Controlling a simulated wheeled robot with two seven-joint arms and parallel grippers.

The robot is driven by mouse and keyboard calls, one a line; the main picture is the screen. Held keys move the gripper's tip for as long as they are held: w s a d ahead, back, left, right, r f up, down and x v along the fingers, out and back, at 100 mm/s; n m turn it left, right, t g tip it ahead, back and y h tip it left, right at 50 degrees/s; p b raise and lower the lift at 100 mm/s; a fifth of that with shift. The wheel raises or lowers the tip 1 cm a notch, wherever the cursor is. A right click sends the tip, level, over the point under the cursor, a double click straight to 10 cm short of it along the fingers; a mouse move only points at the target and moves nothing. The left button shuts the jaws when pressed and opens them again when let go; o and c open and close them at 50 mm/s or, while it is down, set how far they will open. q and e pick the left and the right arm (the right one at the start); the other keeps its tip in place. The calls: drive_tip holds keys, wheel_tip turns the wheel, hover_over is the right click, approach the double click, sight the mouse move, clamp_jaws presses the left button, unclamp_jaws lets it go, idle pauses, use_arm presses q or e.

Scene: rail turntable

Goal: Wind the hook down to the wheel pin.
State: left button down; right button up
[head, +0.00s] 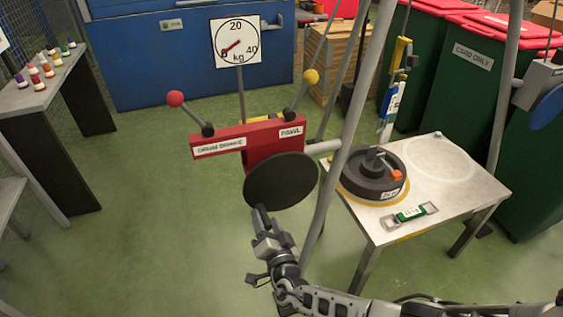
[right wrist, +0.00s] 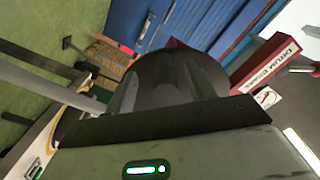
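The yellow hook block (head: 399,54) hangs at the upper right in the head view, with a labelled white and blue part below it. Its lower end is above the back edge of the table. The dark wheel (head: 367,188) lies on the table, with a grey pin (head: 374,158) standing at its middle. A red winch housing (head: 262,138) carries a black disc (head: 281,181). My right gripper (head: 263,222) is at the disc's lower left edge; the disc also fills the middle of the right wrist view (right wrist: 165,75). Whether the fingers close on a handle is hidden. My left gripper is out of view.
The drum brake lever has a red ball (head: 175,98), the pawl lever a yellow ball (head: 310,76). The white table (head: 455,205) bears a green level (head: 410,214). Slanted grey poles flank it.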

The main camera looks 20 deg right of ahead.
drive_tip(key=shift+a+r, duration=0.1)
drive_tip(key=shift+r, duration=0.05)
drive_tip(key=shift+s+r+p, duration=0.1)
drive_tip(key=shift+s+p, duration=0.8)
drive_tip(key=shift+s, duration=0.4)
drive_tip(key=shift+s+p, duration=1.05)
drive_tip(key=shift+s, duration=1.55)
